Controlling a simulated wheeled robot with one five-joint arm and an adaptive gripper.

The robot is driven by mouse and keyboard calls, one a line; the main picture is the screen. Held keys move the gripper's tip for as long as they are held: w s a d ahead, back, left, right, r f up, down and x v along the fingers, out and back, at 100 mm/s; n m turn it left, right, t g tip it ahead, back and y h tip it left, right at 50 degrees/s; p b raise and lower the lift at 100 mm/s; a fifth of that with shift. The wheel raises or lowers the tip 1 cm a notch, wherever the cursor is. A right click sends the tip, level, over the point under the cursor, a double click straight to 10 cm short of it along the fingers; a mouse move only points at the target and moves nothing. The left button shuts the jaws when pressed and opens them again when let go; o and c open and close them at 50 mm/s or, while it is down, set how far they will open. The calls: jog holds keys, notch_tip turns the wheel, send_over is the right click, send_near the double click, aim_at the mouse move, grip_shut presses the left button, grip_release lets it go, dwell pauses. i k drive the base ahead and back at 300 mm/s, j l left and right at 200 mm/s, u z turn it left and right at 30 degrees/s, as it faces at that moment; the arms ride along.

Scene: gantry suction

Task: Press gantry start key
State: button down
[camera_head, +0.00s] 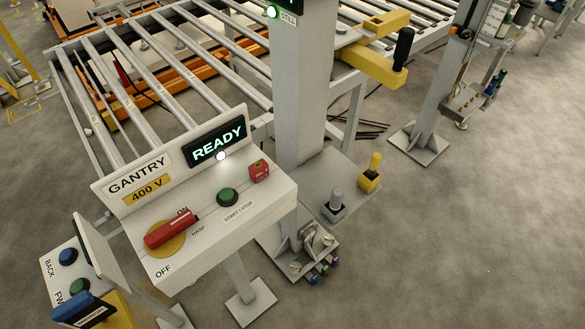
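The gantry control desk (215,238) stands at centre left, with a sloped white top and a sign reading GANTRY, 400 V. Its green round key (228,196) sits above a START / STOP label, with nothing touching it. A dark display (216,142) reads READY in lit green letters, with a lit white lamp (221,156) just below it. A red rotary handle (171,229) lies across a yellow disc between the ON and OFF labels. A small red block (259,171) sits to the right of the green key. My gripper is not in this view.
A grey column (303,90) rises right behind the desk, beside a roller conveyor (150,75). A smaller box (62,238) with blue and green buttons stands at lower left. A yellow arm with a black grip (402,48) juts out at upper right.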

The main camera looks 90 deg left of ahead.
aim_at(225, 195)
jog(key=j+z, duration=0.1)
jog(key=z, duration=0.45)
jog(key=j+z, duration=0.1)
jog(key=z, duration=0.4)
jog(key=k+z, duration=0.1)
jog(key=z, duration=0.45)
jog(key=j+z, duration=0.15)
jog(key=z, duration=0.4)
jog(key=k+z, duration=0.1)
jog(key=z, duration=0.4)
jog(key=k+z, duration=0.1)
jog(key=z, duration=0.95)
jog(key=k+l+z, duration=0.1)
jog(key=z, duration=0.45)
jog(key=l+z, duration=0.15)
jog(key=z, duration=0.25)
jog(key=k+l+z, duration=0.1)
jog(key=z, duration=0.3)
jog(key=l+z, duration=0.25)
jog(key=z, duration=0.2)
